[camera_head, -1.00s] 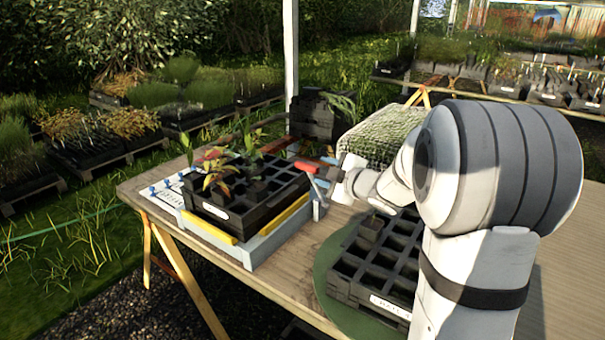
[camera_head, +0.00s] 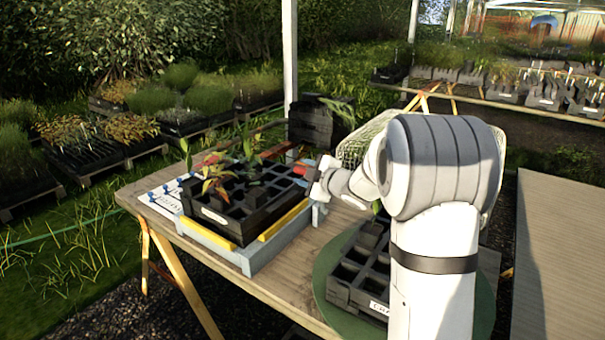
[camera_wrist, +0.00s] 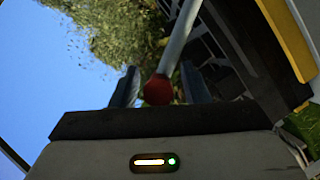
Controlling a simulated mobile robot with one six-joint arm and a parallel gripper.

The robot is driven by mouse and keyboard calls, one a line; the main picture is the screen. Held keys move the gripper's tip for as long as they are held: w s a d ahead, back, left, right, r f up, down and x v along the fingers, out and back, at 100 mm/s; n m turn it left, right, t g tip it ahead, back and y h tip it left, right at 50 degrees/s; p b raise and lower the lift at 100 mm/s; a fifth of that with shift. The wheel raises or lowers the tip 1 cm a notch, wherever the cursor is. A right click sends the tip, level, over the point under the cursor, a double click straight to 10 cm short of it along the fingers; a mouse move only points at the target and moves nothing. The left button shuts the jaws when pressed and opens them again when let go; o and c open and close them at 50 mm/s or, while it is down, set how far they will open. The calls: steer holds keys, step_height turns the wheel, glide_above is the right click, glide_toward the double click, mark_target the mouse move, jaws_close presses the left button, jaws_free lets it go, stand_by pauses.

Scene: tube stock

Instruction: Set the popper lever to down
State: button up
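The popper is a blue-grey frame (camera_head: 243,254) with yellow bars, on the near left of the wooden table. A black cell tray (camera_head: 228,222) with a few seedlings sits on it. The popper lever has a red grip (camera_head: 303,168) at the frame's right side, above table level. In the wrist view, the lever's grey rod (camera_wrist: 181,32) runs to the round red grip end (camera_wrist: 157,90). My gripper (camera_wrist: 160,88) is open, with one finger on each side of the red grip; a gap shows at the right finger. In the head view my wrist partly hides the lever.
A second black cell tray (camera_head: 345,293) stands on a round green mat (camera_head: 322,262) near my arm. White labels with blue pegs (camera_head: 152,197) lie at the popper's left. Black trays (camera_head: 312,125) are stacked behind. The table's front-left surface is clear.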

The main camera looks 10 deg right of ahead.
jaws_close()
stand_by(0.3)
steer(key=shift+a, duration=0.2)
steer(key=shift+s+f+b, duration=0.1)
steer(key=shift+f+b, duration=0.1)
steer(key=shift+b, duration=0.2)
steer(key=shift+s+a+f+n+b, duration=0.25)
steer(key=shift+f+b, duration=0.2)
steer(key=shift+b, duration=0.55)
steer(key=s+a+f+n+t+b, duration=0.1)
steer(key=s+a+f+n+b, duration=0.2)
steer(key=b, duration=1.5)
steer(key=shift+s+a+f+t+b, duration=0.3)
steer(key=shift+s+a+f, duration=0.6)
steer(key=shift+f, duration=1.25)
steer(key=shift+s+d, duration=0.1)
steer(key=shift+s, duration=0.05)
